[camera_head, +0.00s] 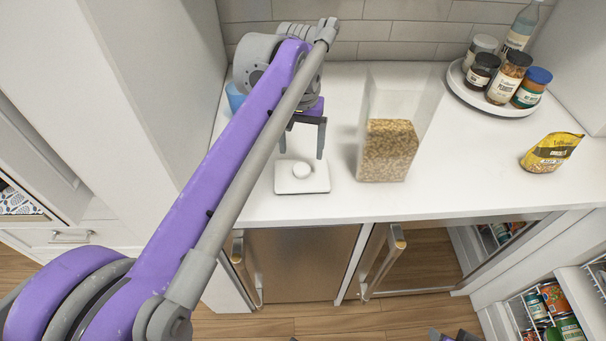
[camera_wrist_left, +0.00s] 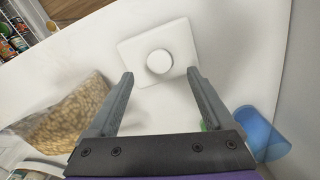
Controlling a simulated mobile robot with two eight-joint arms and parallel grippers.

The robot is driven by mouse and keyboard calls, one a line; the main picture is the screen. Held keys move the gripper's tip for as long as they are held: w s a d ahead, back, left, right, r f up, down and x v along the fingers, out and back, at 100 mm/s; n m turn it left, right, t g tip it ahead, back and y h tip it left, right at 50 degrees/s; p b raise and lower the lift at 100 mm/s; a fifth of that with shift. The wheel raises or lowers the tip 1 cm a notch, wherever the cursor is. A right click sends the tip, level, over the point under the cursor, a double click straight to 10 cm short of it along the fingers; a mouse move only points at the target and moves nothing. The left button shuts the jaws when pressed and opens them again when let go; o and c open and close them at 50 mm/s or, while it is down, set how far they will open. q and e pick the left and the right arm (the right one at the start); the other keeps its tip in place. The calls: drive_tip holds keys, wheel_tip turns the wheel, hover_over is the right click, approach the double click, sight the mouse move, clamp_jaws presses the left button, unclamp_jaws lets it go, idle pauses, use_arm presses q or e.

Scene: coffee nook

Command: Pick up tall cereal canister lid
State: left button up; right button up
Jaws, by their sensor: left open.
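The canister lid (camera_head: 288,184) is a white rounded square with a round white knob, lying flat on the white counter. In the left wrist view the lid (camera_wrist_left: 135,50) lies just beyond my fingertips. My left gripper (camera_head: 302,152) is open and empty above the lid, with its fingers pointing down. Its two fingers also show in the left wrist view (camera_wrist_left: 160,75), spread to either side of the knob and apart from it. The tall clear canister (camera_head: 389,150), partly filled with cereal, stands uncovered to the right of the lid. My right gripper is not clearly in view.
A round white tray (camera_head: 462,91) with jars and a bottle stands at the back right. A yellow pouch (camera_head: 551,153) lies at the right. A blue cup (camera_head: 235,97) is partly hidden behind my left arm. The counter between canister and pouch is clear.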

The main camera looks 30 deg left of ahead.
sight(302, 167)
use_arm(q)
drive_tip(key=f, duration=0.6)
drive_tip(key=shift+w+f+b, duration=0.2)
drive_tip(key=shift+f+b, duration=0.05)
drive_tip(key=shift+b, duration=0.05)
clamp_jaws()
drive_tip(key=shift+r, duration=0.1)
